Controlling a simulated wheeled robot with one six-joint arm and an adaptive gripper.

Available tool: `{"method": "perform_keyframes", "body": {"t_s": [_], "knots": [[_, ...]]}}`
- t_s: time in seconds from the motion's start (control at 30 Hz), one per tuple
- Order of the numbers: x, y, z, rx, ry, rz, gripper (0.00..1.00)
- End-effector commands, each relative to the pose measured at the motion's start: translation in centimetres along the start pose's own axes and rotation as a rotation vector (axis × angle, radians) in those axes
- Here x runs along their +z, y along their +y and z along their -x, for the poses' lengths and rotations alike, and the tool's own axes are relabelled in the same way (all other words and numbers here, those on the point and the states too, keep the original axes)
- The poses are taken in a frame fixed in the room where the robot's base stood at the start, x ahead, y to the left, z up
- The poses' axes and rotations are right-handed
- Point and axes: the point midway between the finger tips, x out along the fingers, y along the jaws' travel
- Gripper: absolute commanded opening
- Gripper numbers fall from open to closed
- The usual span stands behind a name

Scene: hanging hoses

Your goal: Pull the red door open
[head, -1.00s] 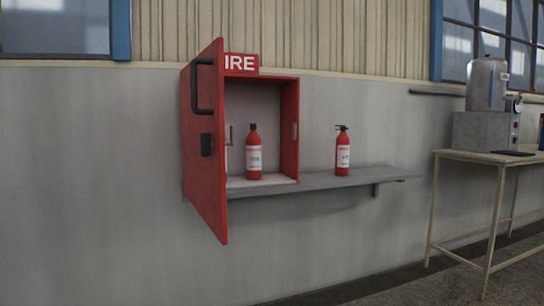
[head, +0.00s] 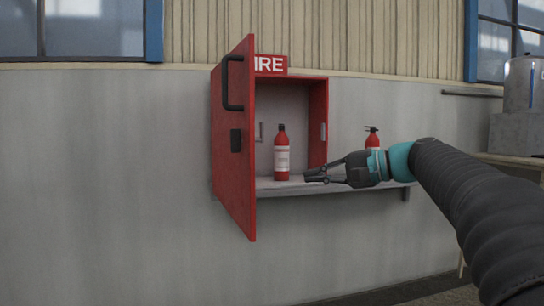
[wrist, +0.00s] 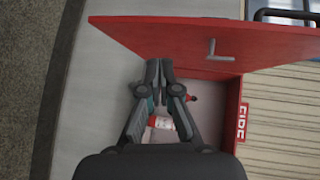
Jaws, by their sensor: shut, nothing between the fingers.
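The red door (head: 231,140) of the wall cabinet stands wide open, swung out from the cabinet's left side. The open red cabinet (head: 318,120) holds a red extinguisher (head: 281,155). My gripper (head: 308,175) is shut and empty, in front of the cabinet opening at its lower right, pointing left and apart from the door. In the wrist view the door's inner face (wrist: 150,35) lies beyond my fingertips (wrist: 159,64), with a grey latch piece (wrist: 218,52) on it.
A grey shelf (head: 270,189) runs under the cabinet. A second extinguisher (head: 372,139) stands on it to the right, partly hidden behind my gripper. A table with a metal machine (head: 520,100) is at far right. The wall left of the door is clear.

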Motion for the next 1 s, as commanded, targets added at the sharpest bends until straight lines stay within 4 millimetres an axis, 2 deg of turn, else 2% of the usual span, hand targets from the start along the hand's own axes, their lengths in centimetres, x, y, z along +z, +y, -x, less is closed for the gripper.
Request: {"method": "perform_keyframes", "body": {"t_s": [0.03,0.2,0.43,0.57,1.0], "knots": [[-1.3,-0.8,0.3,-0.049,-0.012,-0.005,0.0],[-3.5,-3.1,1.2,-0.169,-0.051,-0.006,0.0],[-4.1,-4.3,1.1,-0.219,-0.07,-0.002,0.0],[-3.9,-4.6,-0.5,-0.218,-0.071,-0.002,0.0],[-3.4,-6.3,-8.3,-0.216,-0.07,-0.003,0.0]]}}
